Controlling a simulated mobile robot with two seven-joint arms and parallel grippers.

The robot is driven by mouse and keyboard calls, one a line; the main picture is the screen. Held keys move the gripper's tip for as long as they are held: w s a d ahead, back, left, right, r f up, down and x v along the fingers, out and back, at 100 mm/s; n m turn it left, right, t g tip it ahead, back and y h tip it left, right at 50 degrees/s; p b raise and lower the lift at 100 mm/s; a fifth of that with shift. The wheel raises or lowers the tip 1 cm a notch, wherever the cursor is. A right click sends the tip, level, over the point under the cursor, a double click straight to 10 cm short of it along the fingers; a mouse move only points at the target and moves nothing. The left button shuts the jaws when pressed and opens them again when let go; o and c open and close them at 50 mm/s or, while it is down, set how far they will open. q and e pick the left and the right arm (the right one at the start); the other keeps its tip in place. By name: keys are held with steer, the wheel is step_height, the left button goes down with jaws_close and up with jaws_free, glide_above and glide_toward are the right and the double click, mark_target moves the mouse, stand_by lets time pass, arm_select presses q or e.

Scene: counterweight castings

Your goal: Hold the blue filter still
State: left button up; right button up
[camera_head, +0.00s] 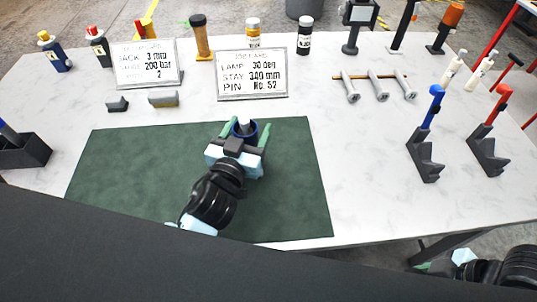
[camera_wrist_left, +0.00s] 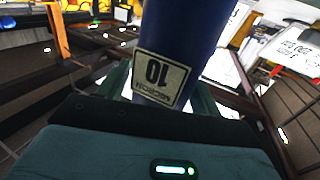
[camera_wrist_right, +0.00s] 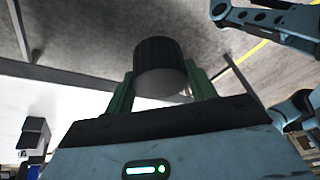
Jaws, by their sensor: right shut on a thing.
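The blue filter (camera_head: 244,129) stands on the green mat (camera_head: 120,160), its blue rim showing in the head view. In the left wrist view it is a dark blue cylinder (camera_wrist_left: 185,40) with a pale label marked 10. My left gripper (camera_head: 245,134) has its green fingers on either side of the filter; they look open, and contact is not clear. It also shows in the left wrist view (camera_wrist_left: 165,95). My right gripper (camera_wrist_right: 163,90) is shut on a dark ribbed cylinder (camera_wrist_right: 160,68) with a grey end, away from the table at the lower right of the head view (camera_head: 425,267).
Two sign cards (camera_head: 147,64) (camera_head: 252,74) stand behind the mat. Two small grey blocks (camera_head: 163,99) lie nearby. Spray cans and bottles line the back. Blue (camera_head: 428,145) and red-handled (camera_head: 489,145) tools stand at right. A dark bin (camera_head: 25,153) is at left. The mat's left half is clear.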

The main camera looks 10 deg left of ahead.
arm_select(q)
steer(key=shift+w, duration=0.1)
steer(key=c, duration=0.5)
arm_select(e)
steer(key=shift+w, duration=0.1)
arm_select(q)
jaws_close()
steer(key=shift+r, duration=0.1)
